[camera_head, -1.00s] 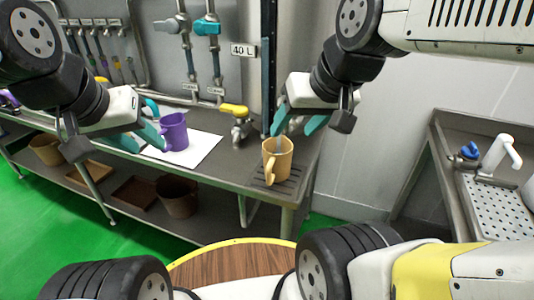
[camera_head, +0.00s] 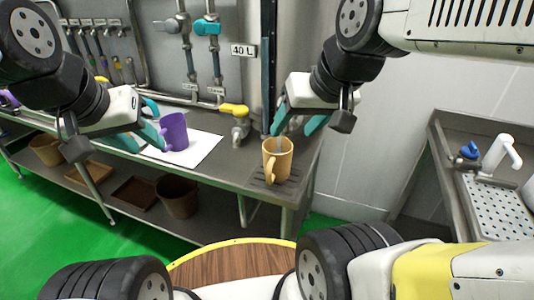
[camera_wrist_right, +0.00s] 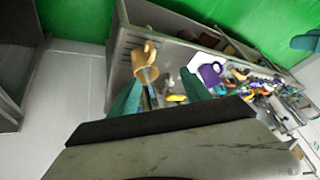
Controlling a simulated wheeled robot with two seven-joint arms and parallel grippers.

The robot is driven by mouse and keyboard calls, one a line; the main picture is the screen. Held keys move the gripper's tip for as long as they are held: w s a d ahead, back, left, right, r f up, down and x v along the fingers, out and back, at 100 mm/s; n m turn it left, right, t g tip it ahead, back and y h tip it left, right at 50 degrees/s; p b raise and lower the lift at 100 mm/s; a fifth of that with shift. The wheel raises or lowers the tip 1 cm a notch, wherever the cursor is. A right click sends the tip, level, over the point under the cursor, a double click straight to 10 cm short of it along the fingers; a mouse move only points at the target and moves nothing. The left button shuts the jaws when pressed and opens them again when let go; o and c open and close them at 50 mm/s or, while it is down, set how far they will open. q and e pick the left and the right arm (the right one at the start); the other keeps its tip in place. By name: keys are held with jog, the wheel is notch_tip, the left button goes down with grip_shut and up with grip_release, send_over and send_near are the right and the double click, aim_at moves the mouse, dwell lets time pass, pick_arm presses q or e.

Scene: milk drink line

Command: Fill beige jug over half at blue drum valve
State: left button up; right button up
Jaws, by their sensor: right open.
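The beige jug (camera_head: 277,160) stands upright on a dark drain grate at the right end of the steel bench. In the right wrist view the jug (camera_wrist_right: 143,62) lies ahead of the fingers. My right gripper (camera_head: 296,123) is open just above and behind the jug. A thin greyish strip shows at the jug's mouth; I cannot tell if it is liquid or a spout. My left gripper (camera_head: 140,132) has its fingers apart beside a purple jug (camera_head: 174,133). I cannot make out a blue drum or its valve. The jug's fill level is unclear.
A yellow-handled tap (camera_head: 235,111) sits on the tank left of the beige jug. Cyan valve handles (camera_head: 207,27) are on the pipes above. A white sheet (camera_head: 205,150) lies under the purple jug. A sink unit (camera_head: 500,210) stands at the right.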

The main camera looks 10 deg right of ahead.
jog(key=shift+w+r, duration=0.15)
jog(key=c, duration=0.5)
jog(key=w+r, duration=0.1)
jog(key=w+d+r+m, duration=0.1)
jog(key=w, duration=0.1)
jog(key=shift+r+g+h, duration=0.1)
jog(key=shift+g+h, duration=0.2)
jog(key=c, duration=0.7)
jog(key=w+r+m, duration=0.1)
jog(key=w, duration=0.2)
jog(key=w+d+r+m+g+h, duration=0.1)
jog(key=w+r+m, duration=0.1)
jog(key=w, duration=0.1)
jog(key=w+r+m+h, duration=0.1)
jog(key=w+m, duration=0.1)
jog(key=w, duration=0.1)
jog(key=shift+w+d+r+g, duration=0.2)
jog(key=shift+w+d+g, duration=0.15)
jog(key=shift+d+g, duration=0.05)
grip_shut()
jog(key=w+r+m+g+h, duration=0.25)
jog(key=w+m, duration=0.45)
jog(key=w, duration=0.5)
jog(key=w+d+x, duration=0.1)
jog(key=d+x, duration=0.1)
jog(key=x, duration=1.8)
jog(key=shift+w+d+r+t+h, duration=0.25)
jog(key=shift+t+h, duration=0.1)
jog(key=shift+h, duration=0.1)
